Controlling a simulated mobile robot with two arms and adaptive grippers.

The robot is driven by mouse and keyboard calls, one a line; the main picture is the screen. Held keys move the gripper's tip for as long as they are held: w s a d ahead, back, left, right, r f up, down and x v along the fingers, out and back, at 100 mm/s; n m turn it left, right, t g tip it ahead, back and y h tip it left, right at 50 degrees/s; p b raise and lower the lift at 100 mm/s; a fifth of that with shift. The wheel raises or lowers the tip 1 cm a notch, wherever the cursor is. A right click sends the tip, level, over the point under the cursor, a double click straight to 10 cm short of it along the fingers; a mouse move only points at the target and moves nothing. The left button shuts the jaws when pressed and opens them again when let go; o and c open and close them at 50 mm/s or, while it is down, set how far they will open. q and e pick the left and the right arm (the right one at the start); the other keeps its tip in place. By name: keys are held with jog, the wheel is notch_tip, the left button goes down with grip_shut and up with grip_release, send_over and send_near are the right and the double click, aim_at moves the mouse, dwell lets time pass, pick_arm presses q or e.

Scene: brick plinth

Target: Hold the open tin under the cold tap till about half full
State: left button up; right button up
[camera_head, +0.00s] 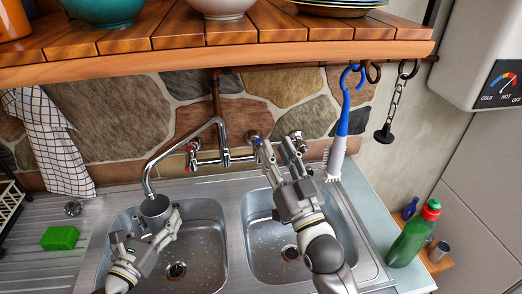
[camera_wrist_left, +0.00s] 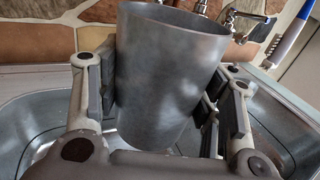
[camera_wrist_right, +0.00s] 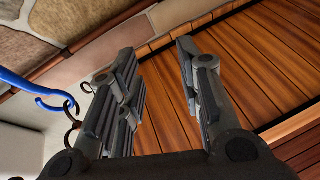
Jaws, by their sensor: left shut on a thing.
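The grey metal tin (camera_head: 156,207) is upright over the left sink basin, its mouth just below the end of the curved spout (camera_head: 150,188). My left gripper (camera_wrist_left: 160,90) is shut on the tin's sides. The tin's inside is hidden, and I see no clear water stream. The wall tap (camera_head: 224,157) has a red-marked handle (camera_head: 191,148) on the left and a blue-marked handle (camera_head: 255,138) on the right. My right gripper (camera_head: 278,158) is open and empty, close to the right of the blue-marked handle; I cannot tell if it touches. Its fingers (camera_wrist_right: 160,90) stand apart in the right wrist view.
A wooden shelf (camera_head: 250,50) with bowls overhangs the tap. A blue-and-white brush (camera_head: 340,140) and a plug on a chain (camera_head: 388,125) hang right of my right gripper. A green bottle (camera_head: 412,237) stands at the right, a green sponge (camera_head: 60,238) at the left.

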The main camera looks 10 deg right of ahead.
aim_at(259, 144)
jog(key=w+f+n+g+h, duration=0.2)
jog(key=w+f+g+h, duration=0.25)
jog(key=f, duration=0.65)
jog(key=shift+t, duration=0.25)
jog(key=w, duration=1.2)
jog(key=shift+a+f, duration=0.1)
jog(key=shift+f, duration=0.15)
jog(key=shift+c, duration=0.2)
grip_shut()
